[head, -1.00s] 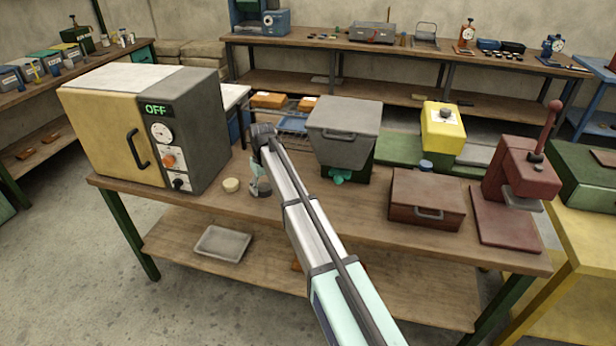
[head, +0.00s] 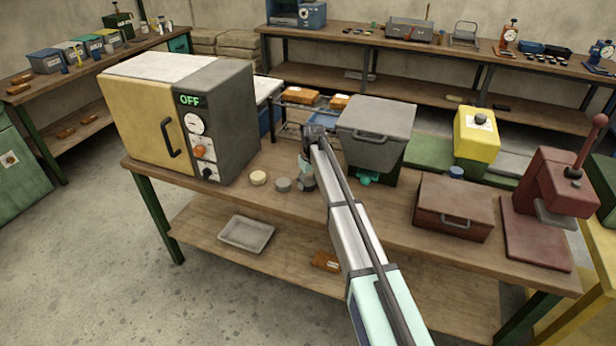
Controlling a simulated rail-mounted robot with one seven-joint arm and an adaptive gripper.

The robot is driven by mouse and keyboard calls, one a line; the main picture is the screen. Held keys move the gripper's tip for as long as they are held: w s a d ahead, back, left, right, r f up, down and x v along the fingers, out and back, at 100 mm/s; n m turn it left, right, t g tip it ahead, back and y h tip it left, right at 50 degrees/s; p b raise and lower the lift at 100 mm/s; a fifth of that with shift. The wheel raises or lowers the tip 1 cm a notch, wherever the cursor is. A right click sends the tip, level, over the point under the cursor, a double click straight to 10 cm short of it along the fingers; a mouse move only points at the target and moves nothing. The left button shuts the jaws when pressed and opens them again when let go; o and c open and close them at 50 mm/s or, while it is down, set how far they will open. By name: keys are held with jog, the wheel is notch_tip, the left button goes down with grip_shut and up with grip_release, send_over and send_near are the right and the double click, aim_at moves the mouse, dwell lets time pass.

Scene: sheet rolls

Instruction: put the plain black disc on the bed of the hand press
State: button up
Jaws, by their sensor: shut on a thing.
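My gripper (head: 306,183) is low over the near workbench, right of two small discs. It is shut on a small dark thing, likely a disc; the fingers and arm hide much of it, so its markings cannot be told. A grey disc (head: 283,185) and a cream disc (head: 258,178) lie on the bench to its left. The maroon hand press (head: 565,180), with a raised lever and red knob, stands at the bench's right end. Its flat maroon bed (head: 535,240) looks bare.
A cream-and-grey oven (head: 180,120) reading OFF stands left on the workbench (head: 375,215). A grey-lidded bin (head: 376,125), a maroon lidded box (head: 453,208), a blue round piece (head: 456,172) and a yellow box (head: 477,135) lie between gripper and press.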

aim_at(309, 183)
jog(key=shift+f, duration=0.1)
jog(key=o, duration=1.2)
jog(key=shift+o, duration=0.2)
jog(key=shift+s+d+r+b, duration=0.15)
jog(key=shift+r+b, duration=0.2)
jog(key=shift+r, duration=1.1)
jog(key=shift+s+d+r+b, duration=0.1)
jog(key=shift+r+b, duration=0.25)
jog(key=shift+r, duration=1.1)
